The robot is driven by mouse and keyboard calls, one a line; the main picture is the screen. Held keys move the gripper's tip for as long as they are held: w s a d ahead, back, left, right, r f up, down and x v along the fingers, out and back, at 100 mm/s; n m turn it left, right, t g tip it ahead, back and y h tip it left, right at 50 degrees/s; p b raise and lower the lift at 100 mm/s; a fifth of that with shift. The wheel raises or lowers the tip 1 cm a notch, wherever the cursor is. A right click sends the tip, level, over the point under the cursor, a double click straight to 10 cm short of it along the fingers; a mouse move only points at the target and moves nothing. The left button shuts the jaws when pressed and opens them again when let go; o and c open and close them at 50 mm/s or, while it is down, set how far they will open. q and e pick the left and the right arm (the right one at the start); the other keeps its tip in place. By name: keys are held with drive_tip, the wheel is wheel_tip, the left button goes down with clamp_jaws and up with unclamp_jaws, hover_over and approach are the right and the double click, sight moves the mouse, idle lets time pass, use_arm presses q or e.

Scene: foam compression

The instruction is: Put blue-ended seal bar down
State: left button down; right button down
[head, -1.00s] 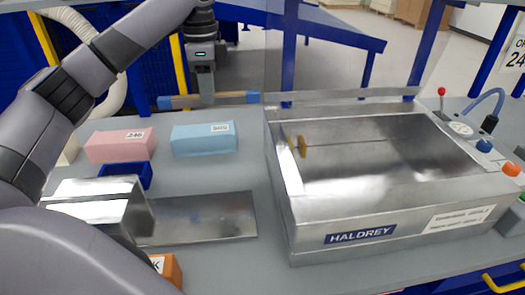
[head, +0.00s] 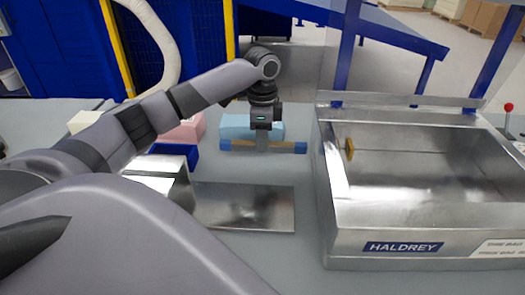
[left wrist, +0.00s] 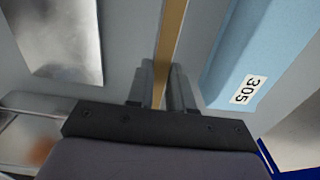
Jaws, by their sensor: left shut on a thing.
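The seal bar (head: 284,147) is a thin tan bar with blue ends, lying left to right in the head view. My left gripper (head: 263,146) is shut on its middle from above. The bar is level, in front of the light blue block (head: 236,126) and over the grey table. I cannot tell whether it touches the table. In the left wrist view, the bar (left wrist: 171,35) runs as a tan strip between my left gripper's fingers (left wrist: 163,75), beside the blue block labelled 305 (left wrist: 250,60). My right gripper is not in view.
The steel HALDREY machine (head: 420,215) stands open just right of the bar. A flat steel plate (head: 245,208) lies in front of the bar. A dark blue tray (head: 178,151) and pink block (head: 186,130) are to the left. Bare table lies between bar and plate.

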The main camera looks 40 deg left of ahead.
use_arm(q)
drive_tip(key=shift+f, duration=2.2)
drive_tip(key=shift+f, duration=0.2)
drive_tip(key=c, duration=1)
unclamp_jaws()
drive_tip(key=shift+r, duration=0.15)
